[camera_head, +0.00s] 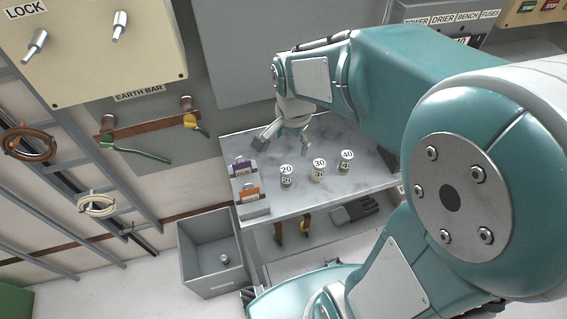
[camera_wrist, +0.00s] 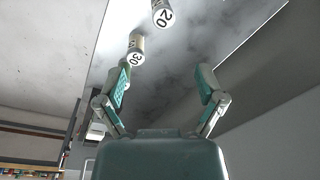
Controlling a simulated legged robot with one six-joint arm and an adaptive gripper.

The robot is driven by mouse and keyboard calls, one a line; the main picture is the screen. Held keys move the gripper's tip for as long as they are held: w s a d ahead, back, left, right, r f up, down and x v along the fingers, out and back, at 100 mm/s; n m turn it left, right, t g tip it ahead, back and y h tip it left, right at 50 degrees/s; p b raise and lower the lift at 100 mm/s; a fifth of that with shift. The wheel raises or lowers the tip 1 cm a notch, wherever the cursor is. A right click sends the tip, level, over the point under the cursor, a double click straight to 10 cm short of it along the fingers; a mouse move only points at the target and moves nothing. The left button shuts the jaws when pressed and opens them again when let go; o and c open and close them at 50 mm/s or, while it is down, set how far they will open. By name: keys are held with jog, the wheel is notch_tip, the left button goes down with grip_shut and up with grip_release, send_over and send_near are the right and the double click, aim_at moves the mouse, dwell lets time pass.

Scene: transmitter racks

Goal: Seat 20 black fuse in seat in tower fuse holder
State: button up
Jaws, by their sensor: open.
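The 20 fuse (camera_head: 286,177), a short cylinder with a pale top marked 20 and a dark band, stands upright on the grey shelf. It also shows at the top edge of the wrist view (camera_wrist: 162,14). My gripper (camera_head: 281,140) is open and empty above the shelf, behind the fuses. In the wrist view my gripper's (camera_wrist: 165,70) fingers are spread apart, with the 20 fuse beyond the tips. A panel labelled tower, drier, bench fuses (camera_head: 450,18) is at top right; my arm hides most of it, and the holder's seat cannot be made out.
The 30 fuse (camera_head: 318,171) and 40 fuse (camera_head: 346,161) stand to the right on the shelf (camera_head: 305,205). Small labelled boxes (camera_head: 250,192) line its left edge. A grey bin (camera_head: 210,262) stands below left.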

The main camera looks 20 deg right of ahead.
aim_at(286, 169)
jog(key=w+f+m, duration=0.1)
jog(key=f, duration=0.1)
jog(key=w+f+m+g, duration=0.1)
jog(key=shift+f, duration=0.35)
jog(key=shift+w+a+f+m, duration=0.15)
jog(key=shift+a+f+m, duration=0.1)
jog(key=shift+m, duration=0.15)
jog(key=shift+f, duration=0.35)
jog(key=f, duration=0.5)
jog(key=shift+d+f, duration=0.1)
jog(key=shift+d, duration=0.3)
jog(key=f, duration=0.3)
jog(key=a+f, duration=0.1)
jog(key=shift+s+f, duration=0.25)
jog(key=shift+s, duration=0.05)
jog(key=shift+f, duration=0.2)
jog(key=shift+d, duration=0.1)
grip_shut()
